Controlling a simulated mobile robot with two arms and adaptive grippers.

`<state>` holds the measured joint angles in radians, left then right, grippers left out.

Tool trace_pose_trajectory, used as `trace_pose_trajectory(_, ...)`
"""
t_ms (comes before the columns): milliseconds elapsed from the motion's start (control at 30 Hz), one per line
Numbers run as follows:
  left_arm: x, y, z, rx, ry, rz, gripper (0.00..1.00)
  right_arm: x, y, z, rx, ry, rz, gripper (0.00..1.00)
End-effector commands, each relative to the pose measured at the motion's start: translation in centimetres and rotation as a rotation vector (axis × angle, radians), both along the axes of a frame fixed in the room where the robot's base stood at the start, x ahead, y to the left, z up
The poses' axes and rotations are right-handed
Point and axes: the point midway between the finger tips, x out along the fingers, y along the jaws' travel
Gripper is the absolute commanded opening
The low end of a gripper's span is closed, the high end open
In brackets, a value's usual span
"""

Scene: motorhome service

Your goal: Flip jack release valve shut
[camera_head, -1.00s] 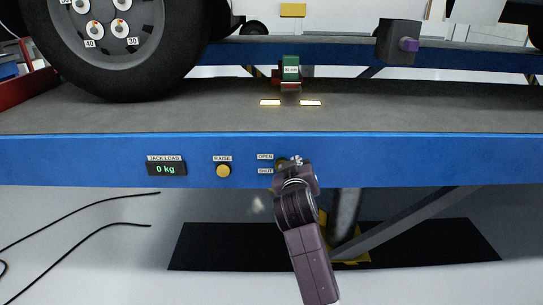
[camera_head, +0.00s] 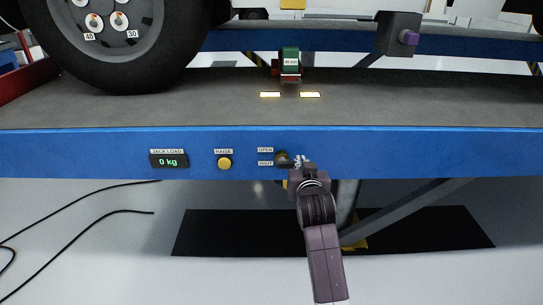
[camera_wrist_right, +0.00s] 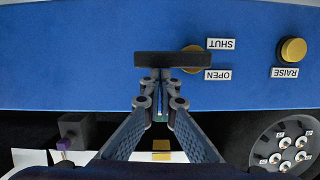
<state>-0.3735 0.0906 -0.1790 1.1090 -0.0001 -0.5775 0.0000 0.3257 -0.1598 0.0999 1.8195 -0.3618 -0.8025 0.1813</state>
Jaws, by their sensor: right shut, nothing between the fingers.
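The jack release valve (camera_head: 282,158) sits on the front of the blue beam, just right of the OPEN label (camera_head: 265,150) and the SHUT label (camera_head: 265,163). In the right wrist view, where the labels appear upside down, the valve is a dark bar handle (camera_wrist_right: 150,59) on a brass-coloured hub (camera_wrist_right: 190,52). The bar lies roughly level, its longer part away from the labels. My right gripper (camera_head: 302,163) is just right of the hub. Its fingertips (camera_wrist_right: 160,78) are together and empty, close to the bar; I cannot tell whether they touch it. My left gripper is not in view.
Left of the valve are the yellow RAISE button (camera_head: 224,162) and the JACK LOAD display (camera_head: 168,160), reading 0 kg. A large wheel (camera_head: 120,45) stands on the grey platform (camera_head: 200,112). Black cables (camera_head: 100,190) lie on the floor at left.

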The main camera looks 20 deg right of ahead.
Motion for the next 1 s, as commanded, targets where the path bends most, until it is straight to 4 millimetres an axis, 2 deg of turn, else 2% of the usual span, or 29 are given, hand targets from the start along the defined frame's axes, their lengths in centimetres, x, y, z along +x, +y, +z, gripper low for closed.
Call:
trace_pose_trajectory(300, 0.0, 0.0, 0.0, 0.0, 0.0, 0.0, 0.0, 0.0, 0.0, -0.1, 0.001, 0.002, 0.0, 0.0)
trace_pose_trajectory(433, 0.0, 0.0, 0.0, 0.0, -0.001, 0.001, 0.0, 0.0, 0.0, 0.6, 0.0, 0.0, 0.0, 0.0)
trace_pose_trajectory(800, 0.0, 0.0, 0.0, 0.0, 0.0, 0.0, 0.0, 0.0, 0.0, 7.5, 0.0, -0.005, 0.0, 0.0)
trace_pose_trajectory(1000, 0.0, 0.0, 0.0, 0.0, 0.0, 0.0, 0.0, 0.0, 0.0, 9.6, 0.001, -0.001, 0.0, 0.0)
